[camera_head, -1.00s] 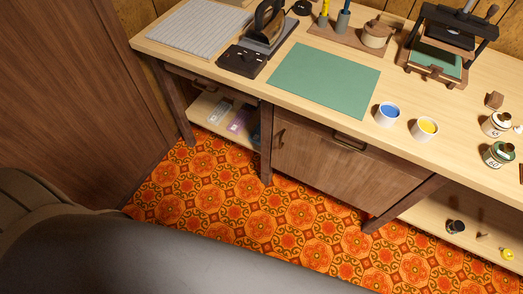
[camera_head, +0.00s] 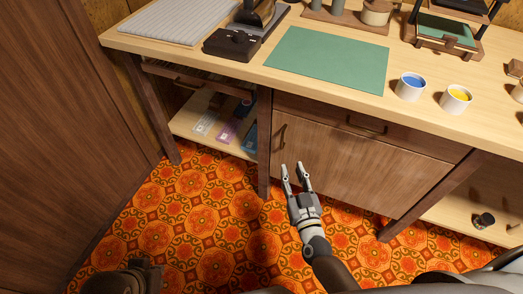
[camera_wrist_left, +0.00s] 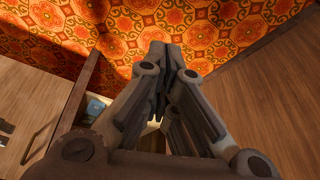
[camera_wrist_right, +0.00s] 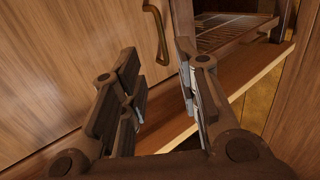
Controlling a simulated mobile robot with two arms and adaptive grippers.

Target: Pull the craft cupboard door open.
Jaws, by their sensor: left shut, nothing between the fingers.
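The craft cupboard door (camera_head: 345,168) is a brown wooden panel under the bench and looks closed. Its dark curved handle (camera_head: 282,137) is near its left edge. In the right wrist view the brass-coloured handle (camera_wrist_right: 157,32) stands just beyond the fingertips. My right gripper (camera_head: 296,176) is open and empty, in front of the door, a little below the handle and apart from it. My left gripper (camera_wrist_left: 164,55) is shut on nothing over the patterned floor. The door (camera_wrist_left: 28,95) also shows at the left of that view, with its handle (camera_wrist_left: 33,145).
The bench top (camera_head: 240,68) carries a green mat (camera_head: 330,60), a blue paint pot (camera_head: 410,86) and a yellow one (camera_head: 456,98). A drawer handle (camera_head: 367,125) is above the door. An open shelf (camera_head: 185,122) lies left of it. A wooden panel (camera_head: 60,130) stands at far left.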

